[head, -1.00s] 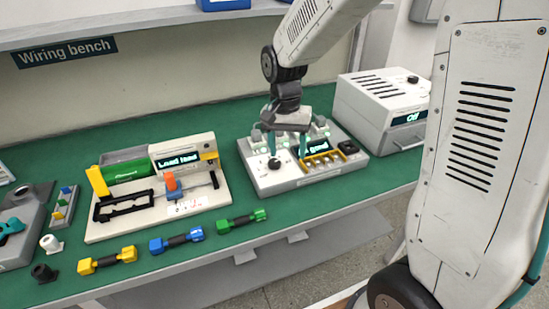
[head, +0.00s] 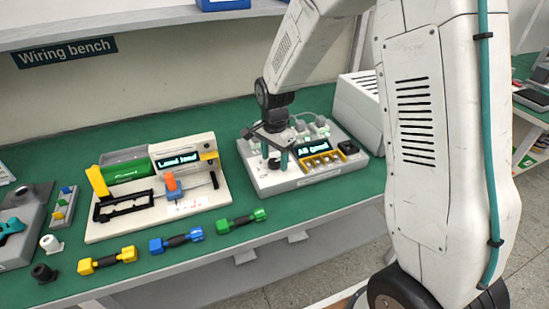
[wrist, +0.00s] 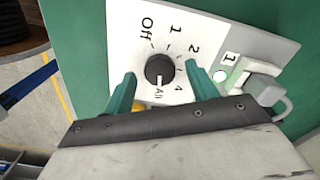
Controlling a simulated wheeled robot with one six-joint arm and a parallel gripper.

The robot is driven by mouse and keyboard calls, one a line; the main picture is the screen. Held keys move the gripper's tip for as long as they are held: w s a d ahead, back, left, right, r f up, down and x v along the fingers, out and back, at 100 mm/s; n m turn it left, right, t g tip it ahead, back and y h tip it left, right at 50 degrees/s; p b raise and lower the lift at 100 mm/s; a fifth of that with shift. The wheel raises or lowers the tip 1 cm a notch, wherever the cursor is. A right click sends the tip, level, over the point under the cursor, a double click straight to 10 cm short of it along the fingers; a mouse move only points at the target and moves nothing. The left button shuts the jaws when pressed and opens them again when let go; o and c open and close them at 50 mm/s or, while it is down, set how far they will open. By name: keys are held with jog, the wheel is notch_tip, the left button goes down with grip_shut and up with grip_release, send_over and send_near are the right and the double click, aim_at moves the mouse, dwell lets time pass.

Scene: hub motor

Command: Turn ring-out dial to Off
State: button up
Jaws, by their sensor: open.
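The ring-out dial (wrist: 158,70) is a round dark knob on a white panel in the wrist view. Its white mark points down toward the "All" label, away from "Off" (wrist: 147,24) at the upper left. My gripper (wrist: 162,82) is open, with one teal finger on each side of the dial; I cannot tell whether they touch it. In the head view my gripper (head: 275,154) is over the left end of the grey-white tester (head: 312,182), whose display (head: 313,148) reads "All good". The gripper partly hides the dial there.
Right of the dial is a white connector (wrist: 255,80) with a grey cable, close to the right finger. A wiring fixture (head: 215,194) stands left of the tester. Yellow, blue and green leads lie along the front. A white box (head: 358,108) is behind my arm.

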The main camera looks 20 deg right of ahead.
jog(key=shift+f, duration=0.3)
jog(key=shift+c, duration=0.3)
jog(key=c, duration=0.9)
